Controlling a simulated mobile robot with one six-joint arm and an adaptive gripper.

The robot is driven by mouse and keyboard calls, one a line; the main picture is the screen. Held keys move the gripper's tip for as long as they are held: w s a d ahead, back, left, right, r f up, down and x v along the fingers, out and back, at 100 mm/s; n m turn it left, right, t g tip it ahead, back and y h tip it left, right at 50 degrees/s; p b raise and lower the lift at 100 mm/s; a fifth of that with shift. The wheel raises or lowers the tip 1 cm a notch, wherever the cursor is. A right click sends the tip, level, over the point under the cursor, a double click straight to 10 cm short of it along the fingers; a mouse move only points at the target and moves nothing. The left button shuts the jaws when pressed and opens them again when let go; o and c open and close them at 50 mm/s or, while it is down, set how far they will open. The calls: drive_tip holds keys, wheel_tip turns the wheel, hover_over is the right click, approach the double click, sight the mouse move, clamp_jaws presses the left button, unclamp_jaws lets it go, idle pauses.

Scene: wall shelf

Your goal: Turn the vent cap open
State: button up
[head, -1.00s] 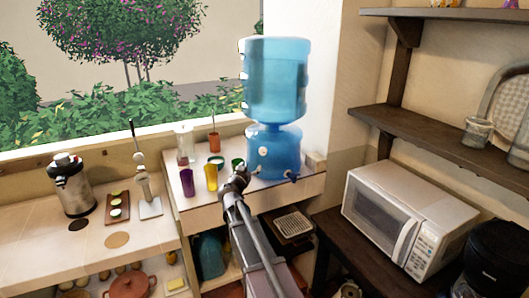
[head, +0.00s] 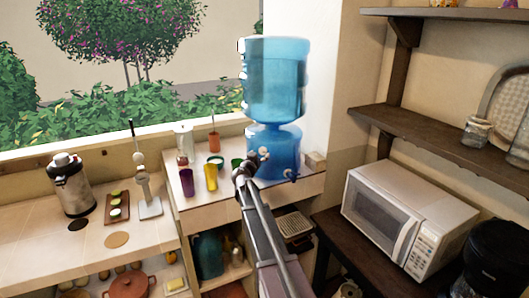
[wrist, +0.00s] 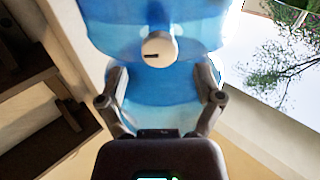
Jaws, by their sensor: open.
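The vent cap (wrist: 160,48) is a small round white knob with a dark slot, on the front of the blue water dispenser (wrist: 150,18). It shows in the wrist view beyond my fingertips and roughly midway between them. In the head view the cap (head: 264,153) is a small pale spot on the dispenser's lower part (head: 277,165). My gripper (wrist: 161,76) is open and empty, one finger on each side, facing the dispenser. In the head view my gripper (head: 246,166) is just left of the cap and below it. Whether a fingertip touches the dispenser, I cannot tell.
A blue tap (head: 291,174) sticks out low on the dispenser's right. A purple cup (head: 187,182) and a yellow cup (head: 211,178) stand left of my gripper. A microwave (head: 405,215) stands right, below wall shelves (head: 440,140).

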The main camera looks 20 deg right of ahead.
sight(262, 151)
drive_tip(key=shift+x, duration=1.6)
